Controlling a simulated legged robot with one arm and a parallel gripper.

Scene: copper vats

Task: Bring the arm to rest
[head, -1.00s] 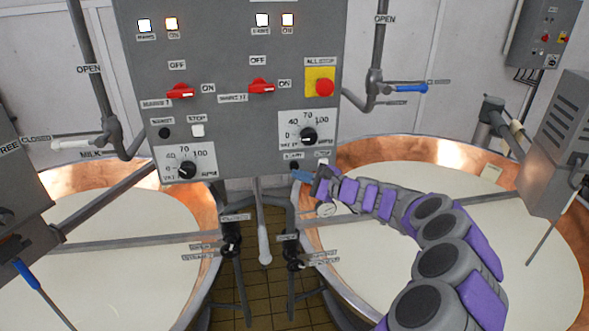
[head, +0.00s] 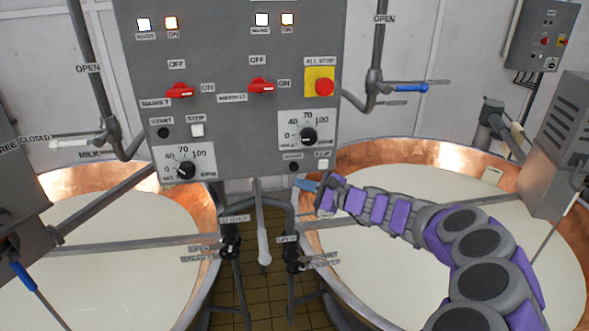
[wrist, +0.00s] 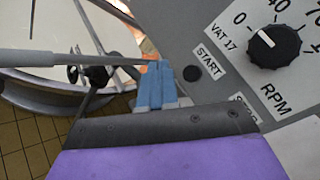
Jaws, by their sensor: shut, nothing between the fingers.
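My gripper (head: 305,184) has blue fingers and is shut, with nothing between them. In the head view it sits just below the grey control panel's (head: 225,120) lower right edge. My purple and grey arm reaches to it from the lower right, over the right vat. In the wrist view the closed fingertips (wrist: 155,72) lie beside the panel's edge, close to the black START button (wrist: 191,73). I cannot tell whether they touch the panel. The VAT 17 dial (wrist: 268,44) is to the right of the fingers there.
Two copper vats of milk stand left (head: 206,205) and right (head: 335,165). Pipes and valves (head: 292,252) lie between them, under the panel. A grey motor box (head: 556,150) stands over the right vat. A red all-stop button (head: 324,87) sits on the panel.

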